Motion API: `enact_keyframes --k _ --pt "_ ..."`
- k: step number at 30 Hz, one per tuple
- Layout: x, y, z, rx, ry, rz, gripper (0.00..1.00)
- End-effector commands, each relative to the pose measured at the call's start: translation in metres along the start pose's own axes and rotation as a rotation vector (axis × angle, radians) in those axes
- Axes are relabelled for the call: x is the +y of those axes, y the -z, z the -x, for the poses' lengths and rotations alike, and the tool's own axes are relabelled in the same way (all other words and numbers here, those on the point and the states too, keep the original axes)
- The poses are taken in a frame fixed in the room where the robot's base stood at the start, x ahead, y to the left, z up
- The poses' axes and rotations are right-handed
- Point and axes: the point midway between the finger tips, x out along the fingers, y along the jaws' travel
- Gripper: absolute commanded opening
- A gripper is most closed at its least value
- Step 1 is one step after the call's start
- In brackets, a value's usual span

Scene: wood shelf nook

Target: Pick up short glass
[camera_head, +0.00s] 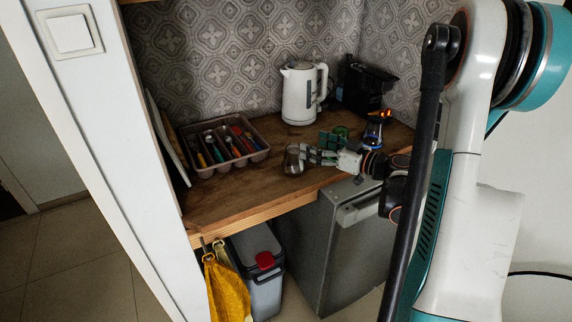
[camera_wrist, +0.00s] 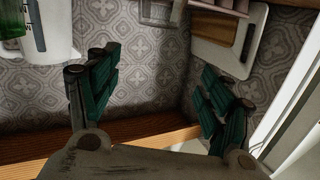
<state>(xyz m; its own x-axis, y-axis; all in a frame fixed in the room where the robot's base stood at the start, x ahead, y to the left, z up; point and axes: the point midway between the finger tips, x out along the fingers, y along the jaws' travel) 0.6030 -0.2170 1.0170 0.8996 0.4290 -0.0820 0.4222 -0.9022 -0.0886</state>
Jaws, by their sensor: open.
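The short glass (camera_head: 293,160) is a small clear, brownish tumbler standing upright near the front edge of the wooden counter (camera_head: 235,199) in the head view. My gripper (camera_head: 318,148) has green fingers and is at the glass's right side, low over the counter. Its fingertips come close to the glass; I cannot tell whether they touch it. In the wrist view, my gripper (camera_wrist: 158,85) has its two fingers wide apart with nothing visibly held between them. I cannot make out the glass in the wrist view.
A cutlery tray (camera_head: 257,157) stands left of the glass. A white kettle (camera_head: 298,95) stands behind, with a black machine (camera_head: 364,88) in the right corner. A white wall edge (camera_head: 112,170) bounds the nook at left. The counter front left of the glass is clear.

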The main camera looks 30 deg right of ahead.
Motion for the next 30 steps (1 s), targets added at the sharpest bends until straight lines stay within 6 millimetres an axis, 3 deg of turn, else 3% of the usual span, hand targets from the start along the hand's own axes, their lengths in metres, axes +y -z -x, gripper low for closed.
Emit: enact_keyframes --k 1,3,7,10,24,30 --pt "0.01 -0.022 0.015 0.021 -0.009 0.017 0.73" --pt "0.015 -0.038 0.031 0.045 -0.012 0.043 0.73" --pt "0.018 -0.055 0.049 0.074 -0.015 0.077 0.73" --pt "0.019 -0.059 0.052 0.082 -0.015 0.087 0.73" --pt "0.018 -0.054 -0.022 0.082 -0.012 0.088 0.73" --pt "0.019 -0.052 -0.033 0.082 -0.014 0.088 0.73"
